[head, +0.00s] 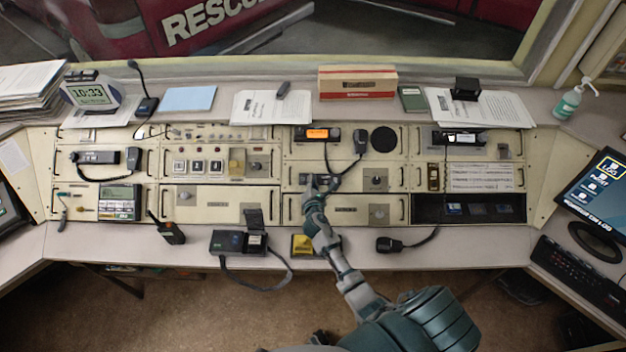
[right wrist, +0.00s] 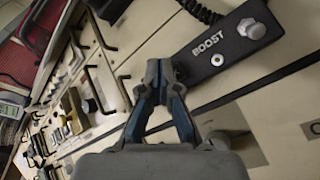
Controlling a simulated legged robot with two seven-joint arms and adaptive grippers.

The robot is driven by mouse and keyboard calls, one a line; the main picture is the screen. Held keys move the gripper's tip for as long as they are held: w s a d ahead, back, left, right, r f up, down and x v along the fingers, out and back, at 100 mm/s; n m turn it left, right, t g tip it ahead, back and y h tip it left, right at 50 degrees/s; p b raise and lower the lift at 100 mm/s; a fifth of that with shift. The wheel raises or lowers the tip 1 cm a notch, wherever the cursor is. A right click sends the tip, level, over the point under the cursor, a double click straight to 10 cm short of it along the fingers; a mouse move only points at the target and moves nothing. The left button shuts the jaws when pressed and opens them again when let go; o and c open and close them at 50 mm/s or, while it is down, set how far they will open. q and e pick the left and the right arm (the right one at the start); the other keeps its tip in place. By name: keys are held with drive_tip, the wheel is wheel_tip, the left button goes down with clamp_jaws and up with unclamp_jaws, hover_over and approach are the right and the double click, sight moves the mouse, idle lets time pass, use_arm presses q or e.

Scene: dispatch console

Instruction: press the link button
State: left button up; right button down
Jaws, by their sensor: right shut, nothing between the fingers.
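I cannot read a LINK label on any control in these views. My right gripper (head: 315,188) is over the middle of the console, its fingers at a dark control strip (head: 321,179). In the right wrist view the shut, empty fingers (right wrist: 160,70) show beside a black strip marked BOOST (right wrist: 220,46), which carries a silver round button (right wrist: 250,28). The fingertips appear apart from that button. Three small square buttons (head: 198,166) are on the panel to the left; their labels are too small to read. My left gripper is not in view.
An orange-lit radio (head: 317,134) with a corded handset (head: 360,140) sits above the gripper. A yellow block (head: 303,245) and a black device (head: 239,242) with a strap lie on the desk's front edge. Metal panel handles stick out near the fingers.

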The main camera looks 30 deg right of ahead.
drive_tip(key=shift+a+r, duration=0.1)
drive_tip(key=shift+a, duration=0.35)
drive_tip(key=shift+w+d+f, duration=0.1)
drive_tip(key=shift+d+f, duration=0.15)
drive_tip(key=shift+d, duration=0.15)
drive_tip(key=shift+r, duration=0.1)
drive_tip(key=shift+s+a+r+p, duration=0.1)
drive_tip(key=shift+s+r+p, duration=0.1)
drive_tip(key=shift+r+p, duration=0.3)
drive_tip(key=shift+s, duration=0.1)
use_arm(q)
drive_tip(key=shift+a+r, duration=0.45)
use_arm(e)
drive_tip(key=shift+a, duration=0.15)
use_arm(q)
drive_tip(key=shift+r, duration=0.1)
